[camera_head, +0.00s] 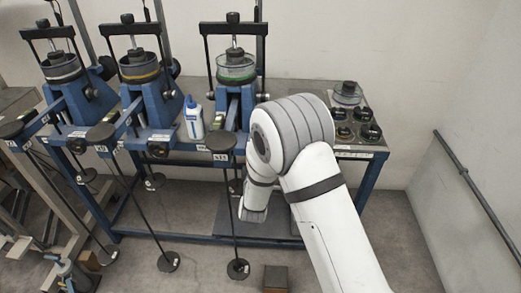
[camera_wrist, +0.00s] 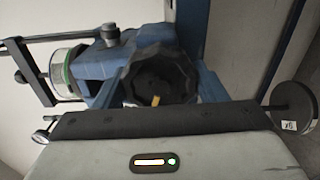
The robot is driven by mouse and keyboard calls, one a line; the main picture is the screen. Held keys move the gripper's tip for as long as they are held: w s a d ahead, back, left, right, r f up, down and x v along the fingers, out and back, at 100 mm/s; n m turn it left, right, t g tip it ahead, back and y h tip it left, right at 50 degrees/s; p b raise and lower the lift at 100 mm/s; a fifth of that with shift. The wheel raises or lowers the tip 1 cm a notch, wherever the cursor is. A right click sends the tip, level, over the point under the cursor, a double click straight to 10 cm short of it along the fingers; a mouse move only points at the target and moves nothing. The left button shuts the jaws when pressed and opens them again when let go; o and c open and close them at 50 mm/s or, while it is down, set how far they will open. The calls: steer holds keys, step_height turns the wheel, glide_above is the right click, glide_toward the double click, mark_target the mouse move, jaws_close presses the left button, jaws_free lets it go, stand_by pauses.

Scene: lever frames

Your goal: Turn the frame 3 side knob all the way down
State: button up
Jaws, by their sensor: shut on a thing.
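The third lever frame (camera_head: 234,100) stands on the bench at the right of the row, a blue frame with a clear-walled cell on top. Its dark, lobed side knob (camera_wrist: 158,72) shows in the middle of the wrist view, with a yellow mark near its lower edge. In the head view my arm hides the knob. My gripper (camera_wrist: 158,108) is at the knob and shut on it. Its dark front edge covers the knob's lower part, and the fingertips are hard to make out.
Two similar lever frames (camera_head: 145,75) (camera_head: 65,75) stand to the left. A white bottle (camera_head: 193,118) stands between the second and third frames. Long hanging rods with round plates (camera_head: 238,268) reach near the floor in front. Rings and dark parts (camera_head: 357,128) lie at the bench's right end.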

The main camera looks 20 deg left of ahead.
steer(key=o, duration=0.9)
steer(key=shift+w+r+n, duration=0.2)
steer(key=shift+r+n, duration=0.05)
steer(key=shift+n, duration=0.25)
steer(key=o, duration=0.3)
steer(key=shift+w+f, duration=0.15)
steer(key=shift+f, duration=0.05)
steer(key=shift+o, duration=0.4)
steer(key=b+v, duration=0.1)
steer(key=v, duration=0.5)
steer(key=shift+a, duration=0.1)
